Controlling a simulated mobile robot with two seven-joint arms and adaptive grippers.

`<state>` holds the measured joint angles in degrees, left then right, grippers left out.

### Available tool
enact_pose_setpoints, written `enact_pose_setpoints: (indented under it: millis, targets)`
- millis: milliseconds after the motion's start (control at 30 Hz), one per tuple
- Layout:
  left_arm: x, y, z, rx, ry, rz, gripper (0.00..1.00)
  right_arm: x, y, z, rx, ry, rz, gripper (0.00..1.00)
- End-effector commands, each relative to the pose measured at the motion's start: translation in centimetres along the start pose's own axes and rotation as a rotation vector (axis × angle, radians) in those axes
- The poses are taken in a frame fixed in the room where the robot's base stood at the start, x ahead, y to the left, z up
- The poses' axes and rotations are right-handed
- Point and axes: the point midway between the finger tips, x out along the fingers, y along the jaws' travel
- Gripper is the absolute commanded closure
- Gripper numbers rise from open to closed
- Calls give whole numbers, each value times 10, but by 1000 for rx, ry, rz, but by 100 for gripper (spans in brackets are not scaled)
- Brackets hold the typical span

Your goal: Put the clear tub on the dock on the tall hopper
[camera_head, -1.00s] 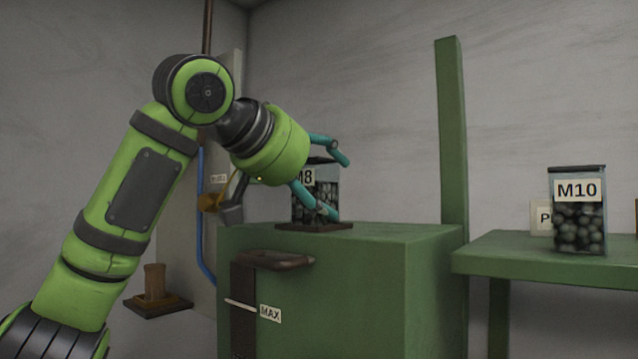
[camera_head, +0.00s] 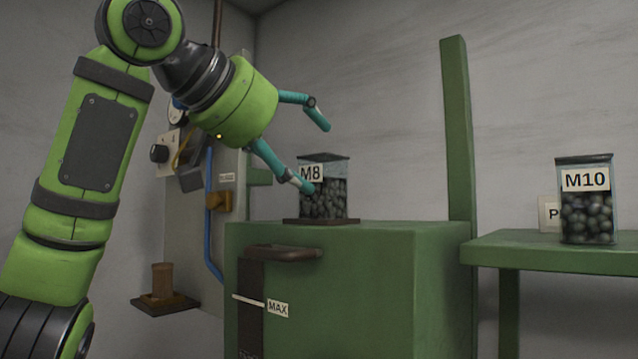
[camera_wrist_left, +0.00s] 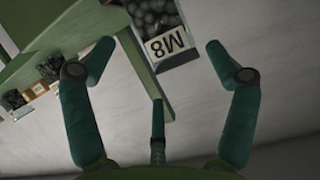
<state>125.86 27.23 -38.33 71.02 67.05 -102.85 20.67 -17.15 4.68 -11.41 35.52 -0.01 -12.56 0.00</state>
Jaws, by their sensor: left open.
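The clear tub labelled M8 (camera_head: 335,198), filled with dark balls, stands upright on a dark flat dock (camera_head: 320,221) on top of the tall green hopper (camera_head: 360,285). My left gripper (camera_head: 312,152) is open, with its teal fingers up and to the left of the tub; one fingertip overlaps the tub's label side in the head view. In the left wrist view the tub (camera_wrist_left: 155,15) shows beyond the open fingers (camera_wrist_left: 162,62), with nothing between them. I cannot tell whether the lower finger touches the tub. My right gripper is out of view.
A second clear tub labelled M10 (camera_head: 587,205) stands on a green table (camera_head: 560,248) at the right, by a partly hidden label card (camera_head: 549,213). A green post (camera_head: 457,130) rises behind the hopper. A wall panel (camera_head: 195,230) and small shelf (camera_head: 165,304) are at the left.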

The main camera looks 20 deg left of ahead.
Motion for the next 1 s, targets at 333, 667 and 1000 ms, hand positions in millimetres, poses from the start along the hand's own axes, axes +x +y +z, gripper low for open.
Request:
enact_pose_setpoints:
  millis: [333,667,1000]
  targets:
    - [-47,1,0,1,-1,2,14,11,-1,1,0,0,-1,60]
    - [-49,1,0,1,-1,1,14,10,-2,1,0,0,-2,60]
    - [-49,0,0,1,-1,1,14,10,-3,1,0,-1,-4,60]
